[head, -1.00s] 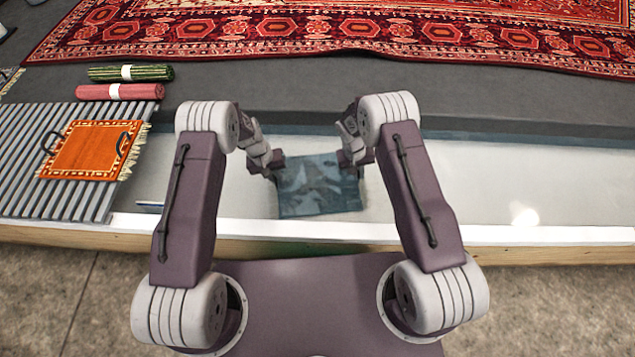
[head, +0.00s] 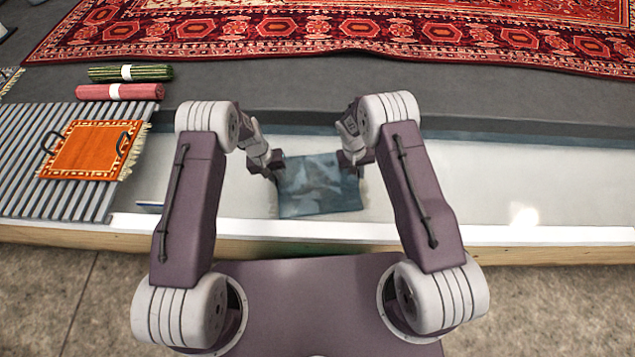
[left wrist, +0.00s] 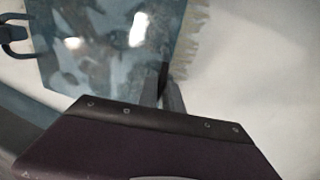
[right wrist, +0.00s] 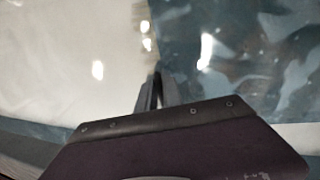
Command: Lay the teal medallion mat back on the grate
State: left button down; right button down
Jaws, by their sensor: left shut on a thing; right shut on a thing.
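The teal mat (head: 318,190) is in the pale washpit, between my two grippers. It looks blue-grey and blurred, with bright glints over it in the wrist views. My left gripper (head: 273,168) is shut at the mat's left edge, and my right gripper (head: 359,160) is shut at its right edge. In the left wrist view the mat (left wrist: 100,50) has a pale fringe and a dark loop handle on its far side. The exact grip is mostly hidden behind the fingers. The slatted grate (head: 25,150) is at the left, with an orange mat (head: 85,150) on it.
A green roll (head: 150,73) and a pink roll (head: 100,92) lie behind the grate. A large red patterned rug (head: 330,35) covers the floor at the back. The pit's white front rim (head: 540,234) runs in front of the mat. The pit's right side is clear.

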dwell(0.4)
